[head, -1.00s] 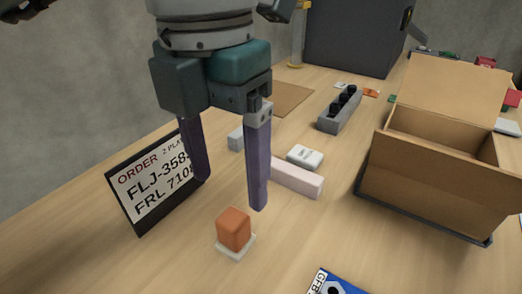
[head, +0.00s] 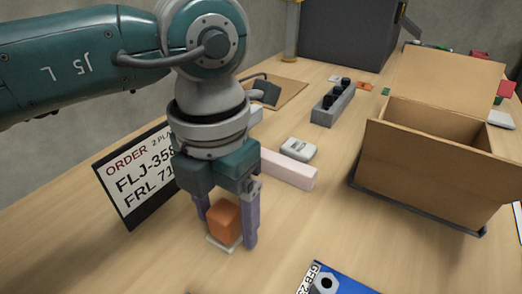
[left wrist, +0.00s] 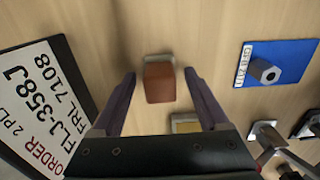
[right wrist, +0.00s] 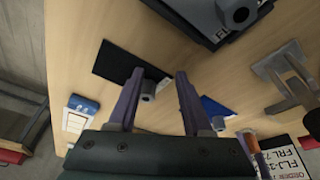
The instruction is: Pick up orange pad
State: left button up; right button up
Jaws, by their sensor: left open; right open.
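The orange pad (head: 225,222) is a small upright block on a thin pale base (head: 222,243) on the table. It also shows in the left wrist view (left wrist: 159,83), between and slightly beyond my finger tips. My left gripper (head: 228,232) is open and pointed down, one finger on each side of the pad. I cannot tell whether a finger touches it; in the left wrist view there are gaps on both sides. My right gripper (right wrist: 157,76) is open and empty in the right wrist view, above another part of the table.
An order sign (head: 135,182) stands close left of my left gripper. A pale pink bar (head: 288,170) and a white box (head: 298,149) lie behind it. An open cardboard box (head: 430,178) stands at right. A blue card with a nut (head: 335,282) lies in front.

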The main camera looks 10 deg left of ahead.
aim_at(224, 209)
pick_arm(q)
grip_shut()
dwell(0.5)
pick_arm(e)
notch_tip(224, 209, up, 2)
jog(key=shift+r+p, duration=0.1)
jog(key=shift+p, duration=0.95)
pick_arm(q)
notch_tip(224, 209, up, 20)
jog(key=c, duration=0.6)
grip_release()
jog(key=shift+c, duration=0.2)
grip_shut()
